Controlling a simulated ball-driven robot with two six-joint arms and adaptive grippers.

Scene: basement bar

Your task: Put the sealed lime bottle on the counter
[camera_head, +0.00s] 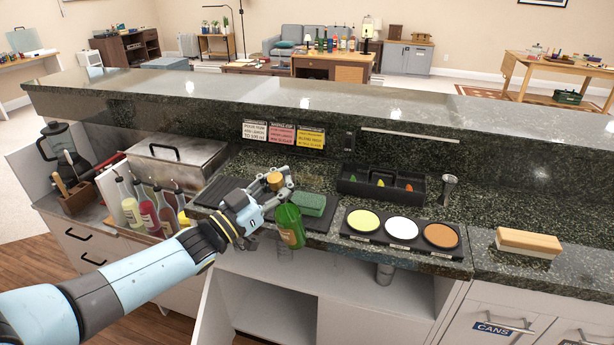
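A green bottle (291,228) with a yellowish label hangs at the front edge of the counter (335,240), its lower end in front of the open cabinet. My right gripper is out of view.
A green sponge (312,202) lies on a dark mat behind the bottle. Several spouted bottles (148,208) stand left.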

